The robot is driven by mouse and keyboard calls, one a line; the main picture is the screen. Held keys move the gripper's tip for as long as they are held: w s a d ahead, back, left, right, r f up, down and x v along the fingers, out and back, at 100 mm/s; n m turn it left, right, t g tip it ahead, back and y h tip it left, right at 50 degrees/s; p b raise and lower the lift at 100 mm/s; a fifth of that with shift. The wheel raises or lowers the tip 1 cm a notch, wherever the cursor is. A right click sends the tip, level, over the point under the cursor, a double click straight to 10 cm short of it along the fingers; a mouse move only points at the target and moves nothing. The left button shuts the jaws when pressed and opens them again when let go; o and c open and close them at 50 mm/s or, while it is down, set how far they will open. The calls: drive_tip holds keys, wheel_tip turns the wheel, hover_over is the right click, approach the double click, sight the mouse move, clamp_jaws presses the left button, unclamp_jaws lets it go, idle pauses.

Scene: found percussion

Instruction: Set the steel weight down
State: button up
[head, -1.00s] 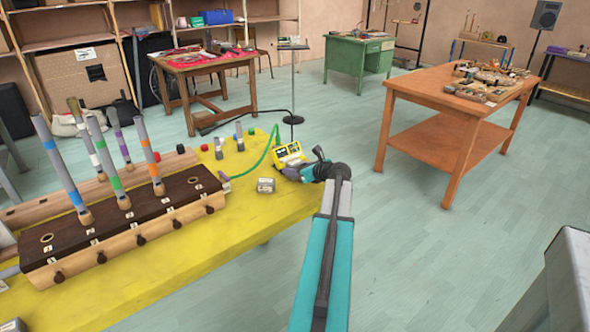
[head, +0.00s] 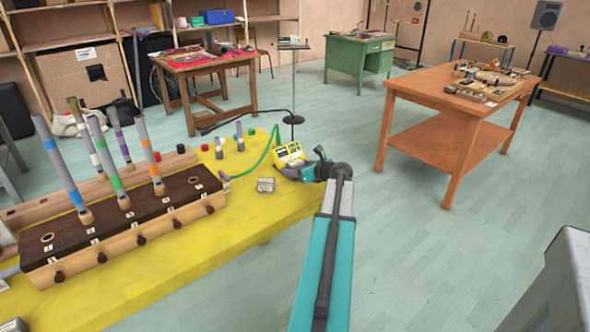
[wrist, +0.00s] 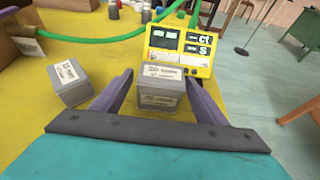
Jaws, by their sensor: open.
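A grey block-shaped weight (wrist: 162,92) with white labels stands upright between my fingers in the wrist view, just in front of a yellow meter (wrist: 180,45). The labels are too blurred to read fully. My gripper (wrist: 159,76) is open, with a finger on each side of this weight and small gaps beside it. A second grey labelled block (wrist: 68,82) stands to the left, outside the fingers. In the head view, that block (head: 266,185) sits on the yellow table, left of my gripper (head: 292,172). The weight between my fingers is mostly hidden there.
The yellow table (head: 190,245) has clear room in front of the blocks. A wooden rack (head: 125,225) with several upright tubes stands at left. A green hose (wrist: 95,40) runs behind the weights. Small coloured cylinders (head: 219,148) stand behind. An orange table (head: 435,100) is farther right.

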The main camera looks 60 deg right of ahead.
drive_tip(key=v, duration=1.1)
drive_tip(key=shift+s+a+r, duration=0.1)
drive_tip(key=shift+s, duration=0.05)
drive_tip(key=shift+s, duration=0.15)
idle(0.4)
